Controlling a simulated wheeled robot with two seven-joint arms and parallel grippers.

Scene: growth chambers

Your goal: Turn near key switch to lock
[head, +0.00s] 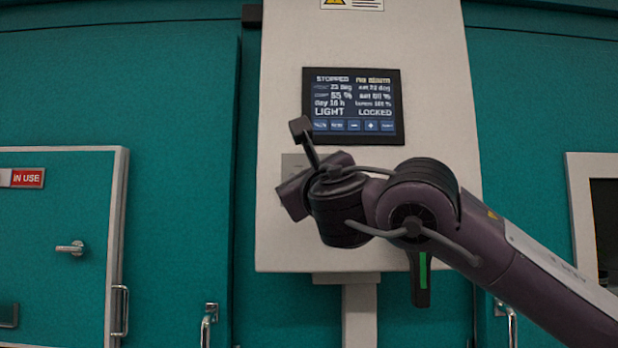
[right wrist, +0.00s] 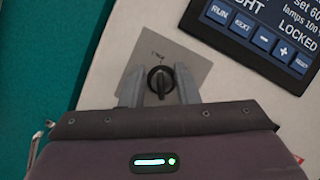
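The key switch (right wrist: 160,82) is a black round switch with a raised bar handle on a grey plate (right wrist: 190,62). In the right wrist view the bar stands roughly upright between my fingers. My right gripper (right wrist: 159,90) is open, one finger on each side of the switch, with a narrow gap to the bar. In the head view the plate (head: 291,163) shows only in part behind my right gripper (head: 296,192), and the switch is hidden there. The display (head: 353,106) reads STOPPED, LIGHT and LOCKED. My left gripper is not in view.
The display and plate sit on a pale control panel (head: 420,30) between teal chamber walls. A white-framed door (head: 60,210) with an IN USE sign (head: 22,178) and a lever handle (head: 70,248) is at left. In the right wrist view the display (right wrist: 262,38) is close to my gripper.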

